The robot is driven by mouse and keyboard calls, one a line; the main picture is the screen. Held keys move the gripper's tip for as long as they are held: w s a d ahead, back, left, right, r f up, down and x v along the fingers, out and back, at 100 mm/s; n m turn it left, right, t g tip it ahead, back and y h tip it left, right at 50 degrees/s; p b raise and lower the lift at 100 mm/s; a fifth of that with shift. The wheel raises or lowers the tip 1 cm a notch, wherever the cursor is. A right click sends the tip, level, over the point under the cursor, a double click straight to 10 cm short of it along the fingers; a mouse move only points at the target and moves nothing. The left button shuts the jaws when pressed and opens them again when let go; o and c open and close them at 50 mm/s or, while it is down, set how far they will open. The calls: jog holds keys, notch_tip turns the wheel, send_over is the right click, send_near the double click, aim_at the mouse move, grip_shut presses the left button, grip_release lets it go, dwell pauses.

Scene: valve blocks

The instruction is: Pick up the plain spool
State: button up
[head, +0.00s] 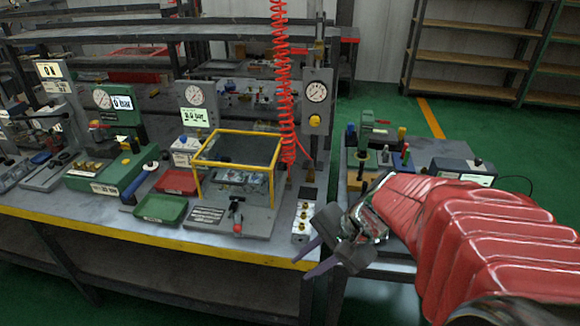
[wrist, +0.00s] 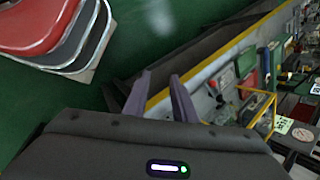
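I cannot make out a plain spool for certain in either view; the small parts on the bench are too small to tell apart. My gripper (head: 301,270) hangs beside the front right corner of the yellow-edged workbench (head: 150,232). Its two purple-grey fingers are apart with nothing between them. In the wrist view my gripper (wrist: 160,75) also shows open and empty, with the bench's yellow edge just beyond the fingers.
A yellow-framed guard box (head: 236,135), a green tray (head: 161,208), a red tray (head: 177,182) and a white block with brass fittings (head: 303,217) stand on the bench. A coiled red hose (head: 281,80) hangs above. A second table with a green device (head: 366,130) stands right.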

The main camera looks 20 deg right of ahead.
jog(key=d+f+m+t+h, duration=0.1)
jog(key=d+f+m+t, duration=0.1)
jog(key=d+m, duration=0.5)
jog(key=s+d+f+m+t+h, duration=0.1)
jog(key=d+f+m+t, duration=0.1)
jog(key=d+m+t, duration=0.2)
jog(key=d+f+m+t+h, duration=0.1)
jog(key=d+f+m+t, duration=0.2)
jog(key=d+m, duration=0.7)
jog(key=d, duration=0.6)
jog(key=shift+s+t, duration=0.25)
jog(key=shift+t, duration=0.05)
jog(key=shift+w+a+f, duration=0.1)
jog(key=shift+x, duration=4.2)
jog(key=shift+x, duration=2.6)
jog(key=shift+c, duration=0.6)
